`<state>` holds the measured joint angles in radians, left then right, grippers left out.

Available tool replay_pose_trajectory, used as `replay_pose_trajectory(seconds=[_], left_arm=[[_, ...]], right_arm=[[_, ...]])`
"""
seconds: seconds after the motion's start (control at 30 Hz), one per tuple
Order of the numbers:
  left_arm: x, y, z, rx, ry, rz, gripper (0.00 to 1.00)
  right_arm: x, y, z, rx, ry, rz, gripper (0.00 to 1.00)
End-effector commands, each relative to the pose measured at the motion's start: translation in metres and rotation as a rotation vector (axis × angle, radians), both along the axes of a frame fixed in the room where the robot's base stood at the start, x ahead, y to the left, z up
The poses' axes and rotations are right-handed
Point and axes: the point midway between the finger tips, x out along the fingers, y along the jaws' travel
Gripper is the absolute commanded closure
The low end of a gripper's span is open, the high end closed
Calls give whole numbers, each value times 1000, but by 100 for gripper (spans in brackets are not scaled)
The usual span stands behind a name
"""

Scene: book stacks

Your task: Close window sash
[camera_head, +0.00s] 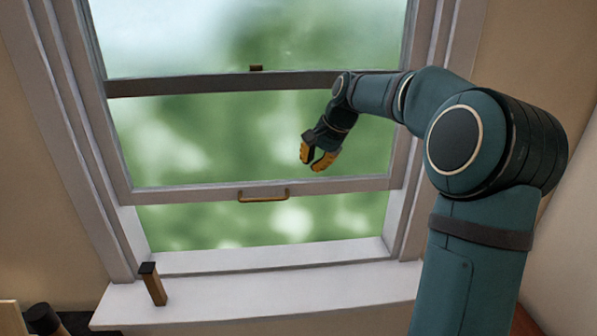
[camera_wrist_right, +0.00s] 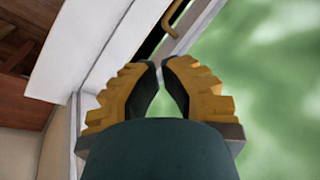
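The lower window sash (camera_head: 262,190) is a pale frame with a dark top rail. It stands raised, with an open gap between its bottom rail and the sill (camera_head: 260,295). A brass handle (camera_head: 263,196) sits on the bottom rail and part of it shows in the right wrist view (camera_wrist_right: 170,27). My right gripper (camera_head: 312,167) appears in front of the glass, above and right of the handle and apart from it. Its orange fingers are empty, with a narrow gap between the tips (camera_wrist_right: 159,65). My left gripper is not in view.
A small wooden piece with a dark top (camera_head: 153,284) stands at the left of the sill. A dark cylindrical object (camera_head: 43,319) is at the lower left. A small catch (camera_head: 256,68) sits on the sash's top rail. The sill's middle is clear.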

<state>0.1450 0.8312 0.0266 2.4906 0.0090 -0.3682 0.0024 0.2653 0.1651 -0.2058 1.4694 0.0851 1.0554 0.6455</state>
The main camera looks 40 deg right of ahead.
Motion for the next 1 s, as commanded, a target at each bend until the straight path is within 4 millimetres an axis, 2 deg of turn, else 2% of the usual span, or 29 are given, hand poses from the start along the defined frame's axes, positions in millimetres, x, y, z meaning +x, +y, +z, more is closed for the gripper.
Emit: replay_pose_trajectory(seconds=[0.4,0.6,0.8,1.0], left_arm=[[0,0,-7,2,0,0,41],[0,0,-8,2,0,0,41],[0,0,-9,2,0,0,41],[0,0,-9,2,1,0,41]], right_arm=[[33,14,-74,2,4,3,100],[46,18,-101,0,2,4,100],[52,21,-113,-1,0,4,100],[53,21,-115,-1,0,4,100]])
